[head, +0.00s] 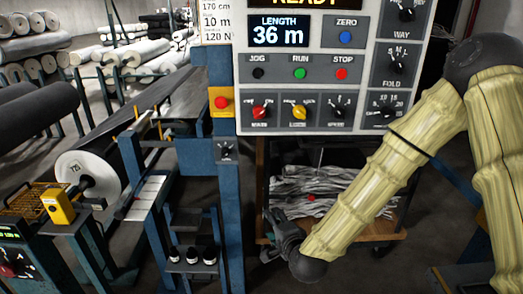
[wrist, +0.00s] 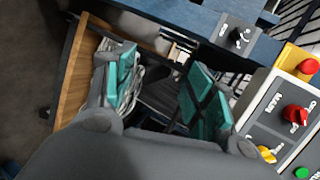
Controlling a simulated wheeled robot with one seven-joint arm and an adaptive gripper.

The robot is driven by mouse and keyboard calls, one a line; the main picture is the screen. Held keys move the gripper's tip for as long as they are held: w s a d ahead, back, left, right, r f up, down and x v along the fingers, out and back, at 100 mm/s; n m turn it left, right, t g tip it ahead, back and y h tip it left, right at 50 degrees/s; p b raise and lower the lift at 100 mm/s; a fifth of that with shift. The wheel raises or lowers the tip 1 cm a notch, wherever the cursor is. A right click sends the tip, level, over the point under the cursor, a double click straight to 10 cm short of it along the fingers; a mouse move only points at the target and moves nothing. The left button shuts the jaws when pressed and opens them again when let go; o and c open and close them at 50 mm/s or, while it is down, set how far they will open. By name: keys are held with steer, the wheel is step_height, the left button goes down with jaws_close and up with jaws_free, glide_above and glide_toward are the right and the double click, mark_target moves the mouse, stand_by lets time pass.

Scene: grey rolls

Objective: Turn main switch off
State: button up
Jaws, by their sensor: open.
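The control panel (head: 311,70) has a red rotary knob (head: 261,112) at its lower left, with a small blurred label that seems to read MAIN. The red knob also shows at the right edge of the wrist view (wrist: 296,115). A yellow knob (head: 299,112) sits just right of it. A black rotary switch (head: 226,152) is on the blue post below and left of the panel; it shows at the top of the wrist view (wrist: 238,37). My gripper (head: 277,243) is open and empty, below the panel and apart from it. Its teal pads (wrist: 162,85) stand apart.
A red button on a yellow box (head: 222,102) is left of the panel. Jog, run and stop buttons (head: 300,73) sit above the knobs. A wooden cart (head: 375,229) with grey scraps stands behind my gripper. Blue machine frames (head: 150,190) and rolls are left.

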steer(key=w+a+r+m+t+b, duration=0.2)
steer(key=w+r+m+t, duration=0.25)
steer(key=r, duration=0.75)
steer(key=m+t+b, duration=0.2)
steer(key=m+t, duration=0.1)
steer(key=m, duration=0.1)
glide_toward(260, 115)
steer(key=x, duration=0.3)
steer(key=p+x, duration=0.1)
steer(key=x, duration=0.2)
steer(key=p+x, duration=0.1)
steer(key=x, duration=0.2)
steer(key=shift+w+f, duration=0.25)
steer(key=shift+w, duration=0.15)
steer(key=c, duration=1)
